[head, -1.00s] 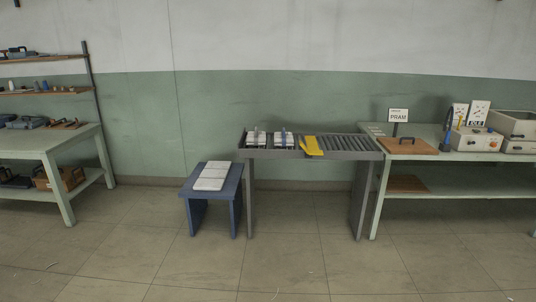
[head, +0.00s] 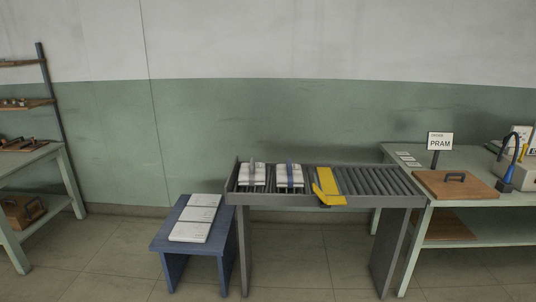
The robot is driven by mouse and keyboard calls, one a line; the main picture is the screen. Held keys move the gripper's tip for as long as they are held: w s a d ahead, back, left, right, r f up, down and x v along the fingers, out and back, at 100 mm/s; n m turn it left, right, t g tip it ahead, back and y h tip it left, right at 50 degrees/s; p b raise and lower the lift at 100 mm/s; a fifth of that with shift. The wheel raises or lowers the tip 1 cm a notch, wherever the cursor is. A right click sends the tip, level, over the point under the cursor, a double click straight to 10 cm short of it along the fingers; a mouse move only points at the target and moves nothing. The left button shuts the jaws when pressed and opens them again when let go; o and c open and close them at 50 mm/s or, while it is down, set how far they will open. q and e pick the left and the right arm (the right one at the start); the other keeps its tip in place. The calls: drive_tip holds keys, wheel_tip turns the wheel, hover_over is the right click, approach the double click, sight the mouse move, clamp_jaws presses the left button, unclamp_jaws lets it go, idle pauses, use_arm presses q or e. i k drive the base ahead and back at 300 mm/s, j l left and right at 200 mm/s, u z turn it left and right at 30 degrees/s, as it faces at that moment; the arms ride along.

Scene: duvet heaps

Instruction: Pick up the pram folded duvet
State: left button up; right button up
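Two small white folded bundles lie side by side on the left part of a grey roller conveyor. The left bundle (head: 243,174) has a grey upright piece at its middle. The right bundle (head: 297,177) has a blue upright piece or band. I cannot tell from here which of them is the pram duvet. A sign reading "PRAM" (head: 439,142) stands on the green bench at the right. Neither of my grippers shows in the head view.
The grey roller conveyor (head: 400,201) has a yellow plate (head: 328,188) across it, right of the bundles. A blue stool (head: 165,239) with white flat pieces (head: 195,217) stands at its left. The green bench (head: 405,169) carries a brown board with a handle (head: 456,186). Floor in front is clear.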

sight(289, 175)
drive_tip(key=i+j+z, duration=0.1)
drive_tip(key=i, duration=1.45)
